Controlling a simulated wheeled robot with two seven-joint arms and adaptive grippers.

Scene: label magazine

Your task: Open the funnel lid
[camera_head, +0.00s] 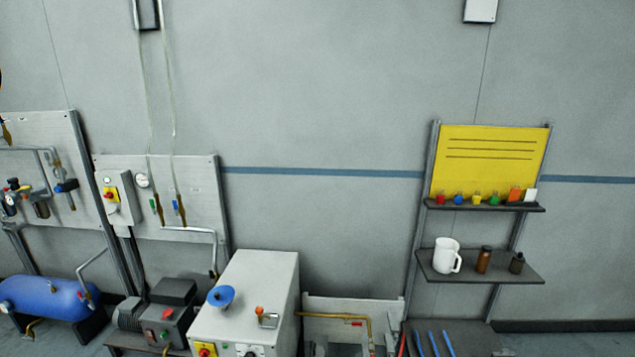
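A round blue piece (221,296) sits on top of the white machine cabinet (262,285), near its left edge. It looks like the funnel or its lid; at this size I cannot tell which, or whether the lid is open or shut. A small metal fitting with an orange knob (260,311) stands to its right on the same top. Neither of my grippers is in view.
A grey pump unit (166,315) and a blue tank (52,298) stand left of the cabinet, below panels with valves. At right, a shelf (480,270) holds a white jug (446,256) and brown bottles.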

